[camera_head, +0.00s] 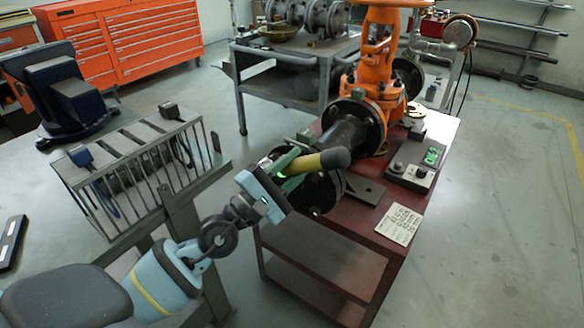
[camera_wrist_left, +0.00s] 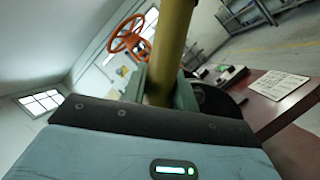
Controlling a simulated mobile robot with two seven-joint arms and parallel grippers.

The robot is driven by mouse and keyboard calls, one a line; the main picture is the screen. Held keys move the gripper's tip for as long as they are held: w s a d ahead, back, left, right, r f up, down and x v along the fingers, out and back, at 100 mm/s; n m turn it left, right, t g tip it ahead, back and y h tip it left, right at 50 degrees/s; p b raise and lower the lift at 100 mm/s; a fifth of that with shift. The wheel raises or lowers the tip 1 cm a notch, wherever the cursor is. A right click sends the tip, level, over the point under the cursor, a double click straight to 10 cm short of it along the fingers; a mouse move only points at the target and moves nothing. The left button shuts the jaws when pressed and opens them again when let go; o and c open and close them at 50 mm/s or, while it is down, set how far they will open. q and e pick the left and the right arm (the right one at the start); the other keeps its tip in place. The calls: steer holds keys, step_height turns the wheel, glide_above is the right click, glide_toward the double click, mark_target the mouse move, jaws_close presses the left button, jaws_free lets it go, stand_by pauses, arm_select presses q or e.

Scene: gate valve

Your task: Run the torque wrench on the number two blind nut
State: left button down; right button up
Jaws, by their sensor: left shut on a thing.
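My left gripper (camera_head: 290,172) is shut on the torque wrench (camera_head: 308,164), a yellow tool with a dark rounded end (camera_head: 336,157). It holds the wrench right in front of the blind flange (camera_head: 325,192) at the near end of the dark pipe (camera_head: 343,138). The left wrist view shows the yellow wrench body (camera_wrist_left: 173,45) rising between the fingers. The gripper and wrench hide part of the flange face. The number two nut cannot be made out, nor whether the wrench touches it. The orange gate valve (camera_head: 377,92) stands behind. My right gripper is not in view.
The dark red cart (camera_head: 437,170) carries the valve, a control box with a green display (camera_head: 412,176) and a printed card (camera_head: 398,224). A slotted rack (camera_head: 130,150) with blue-handled tools stands left of my arm. The floor to the right is open.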

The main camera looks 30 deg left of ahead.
arm_select(q)
steer(key=shift+w+r, duration=0.2)
steer(key=shift+w, duration=0.8)
steer(key=shift+w+d+b, duration=0.1)
steer(key=shift+w+b, duration=0.35)
steer(key=shift+w, duration=0.65)
stand_by(2.6)
steer(key=shift+s, duration=0.35)
stand_by(2.2)
